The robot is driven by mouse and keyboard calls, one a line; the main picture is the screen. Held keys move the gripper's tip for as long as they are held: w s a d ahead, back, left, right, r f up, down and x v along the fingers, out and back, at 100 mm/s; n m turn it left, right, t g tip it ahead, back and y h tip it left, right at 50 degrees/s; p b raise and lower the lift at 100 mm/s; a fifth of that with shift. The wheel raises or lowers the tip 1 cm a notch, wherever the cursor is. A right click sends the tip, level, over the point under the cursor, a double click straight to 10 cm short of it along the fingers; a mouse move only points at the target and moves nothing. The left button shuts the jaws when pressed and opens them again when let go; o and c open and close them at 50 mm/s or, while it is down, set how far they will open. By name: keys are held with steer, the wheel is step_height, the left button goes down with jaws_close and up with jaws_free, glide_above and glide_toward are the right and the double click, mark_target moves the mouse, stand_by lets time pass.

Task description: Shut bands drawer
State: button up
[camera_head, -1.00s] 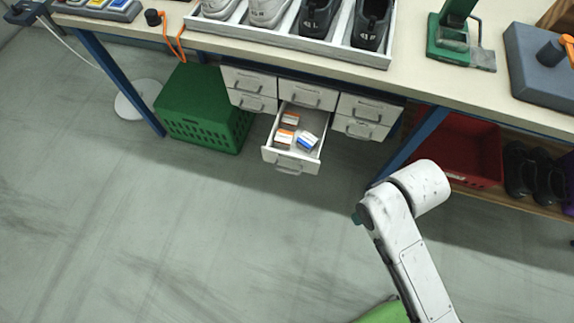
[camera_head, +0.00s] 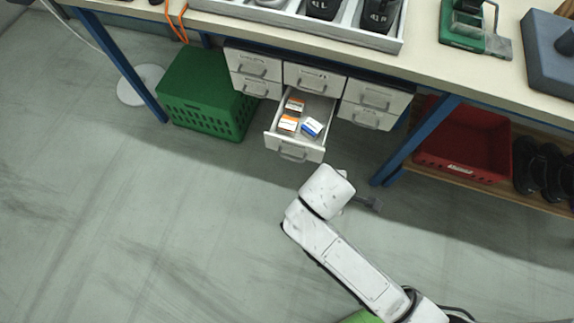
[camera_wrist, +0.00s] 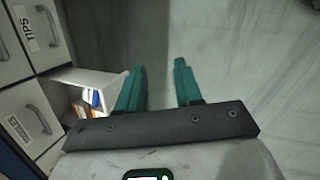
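The open drawer (camera_head: 295,148) is the lower middle one of a white drawer unit under the bench. It is pulled well out, with several small orange, white and blue boxes inside. Its label is not readable, so I cannot confirm it is the bands drawer. In the wrist view the open drawer (camera_wrist: 112,80) lies left of my gripper, with boxes partly hidden behind the left finger. My gripper (camera_wrist: 159,67) has two teal fingers spread apart with nothing between them. In the head view my arm is in front of and right of the drawer, and the fingers are not clearly visible.
Closed drawers (camera_head: 371,96) flank and top the open one; one in the wrist view reads TIPS (camera_wrist: 29,29). A green crate (camera_head: 208,95) stands left of the unit. A blue bench leg (camera_head: 425,138) and a red bin (camera_head: 464,145) are at right. The floor in front is clear.

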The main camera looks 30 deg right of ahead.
steer(key=w+a+f+n, duration=0.1)
steer(key=a+n, duration=0.1)
steer(key=w+a+f+n+t+h+b, duration=0.1)
steer(key=a+n, duration=0.1)
steer(key=n, duration=0.1)
steer(key=w+a+n+t+h, duration=0.1)
steer(key=w+a+n, duration=0.1)
steer(key=shift+a+f+n, duration=0.4)
steer(key=c, duration=0.3)
steer(key=a+n+t, duration=0.1)
steer(key=a+n, duration=0.1)
steer(key=w+a+n+t+b, duration=0.1)
steer(key=a+n, duration=0.2)
steer(key=w+a+n+t+h, duration=0.1)
steer(key=a+n, duration=0.1)
steer(key=shift+w+a+n+t+b, duration=0.2)
steer(key=shift+a+n+t+b, duration=0.15)
steer(key=shift+a+n+t, duration=0.05)
jaws_close()
steer(key=w+d+f+b, duration=0.1)
steer(key=w+d+f, duration=0.4)
steer(key=w+d, duration=0.3)
steer(key=shift+f+b, duration=0.35)
steer(key=shift+b, duration=0.05)
steer(key=shift+d, duration=0.1)
